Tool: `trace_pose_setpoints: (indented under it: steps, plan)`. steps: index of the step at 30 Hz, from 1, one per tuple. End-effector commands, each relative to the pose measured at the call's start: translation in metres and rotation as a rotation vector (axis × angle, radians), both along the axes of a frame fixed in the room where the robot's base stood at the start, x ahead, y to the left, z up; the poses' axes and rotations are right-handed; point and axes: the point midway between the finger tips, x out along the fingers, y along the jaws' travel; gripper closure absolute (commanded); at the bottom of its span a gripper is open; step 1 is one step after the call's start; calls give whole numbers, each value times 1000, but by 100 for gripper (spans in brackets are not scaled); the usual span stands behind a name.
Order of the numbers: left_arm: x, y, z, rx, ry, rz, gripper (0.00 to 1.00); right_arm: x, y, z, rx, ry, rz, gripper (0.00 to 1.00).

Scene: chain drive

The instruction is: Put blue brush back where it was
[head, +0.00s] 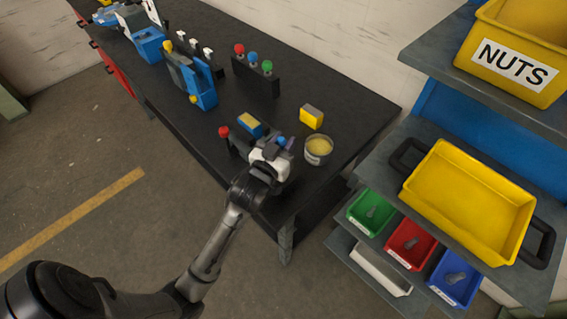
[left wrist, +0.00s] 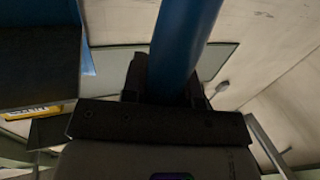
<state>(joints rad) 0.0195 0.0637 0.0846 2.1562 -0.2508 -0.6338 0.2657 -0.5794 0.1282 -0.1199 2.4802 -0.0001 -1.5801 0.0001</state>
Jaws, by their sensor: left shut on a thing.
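My left gripper (head: 272,150) is over the near edge of the black workbench, at the end of the arm from the lower left. It is shut on a blue handle, which I take to be the blue brush; a small blue end (head: 281,140) shows beside the jaws in the head view. In the left wrist view the blue handle (left wrist: 185,40) is a thick cylinder rising from between the jaws. The brush's other end is hidden. A red-knobbed piece (head: 223,131) stands just left of the gripper, partly hidden. My right gripper is not in view.
A round tub with yellow contents (head: 318,150) stands close right of the gripper. A yellow and grey block (head: 311,116) and a blue and yellow block (head: 250,126) are behind. A black rack (head: 256,80) has red, blue and green knobs. Shelves with a yellow tray (head: 408,187) are right.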

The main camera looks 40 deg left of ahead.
Motion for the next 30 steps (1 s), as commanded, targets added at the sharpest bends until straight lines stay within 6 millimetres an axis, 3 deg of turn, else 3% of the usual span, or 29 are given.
trace_pose_setpoints:
  steps: [15, 30]
  plan:
    - [0, 0, -55, -1, 0, 0, 96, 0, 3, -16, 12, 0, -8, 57]
    - [0, 0, -61, -1, -1, 0, 96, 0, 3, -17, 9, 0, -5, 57]
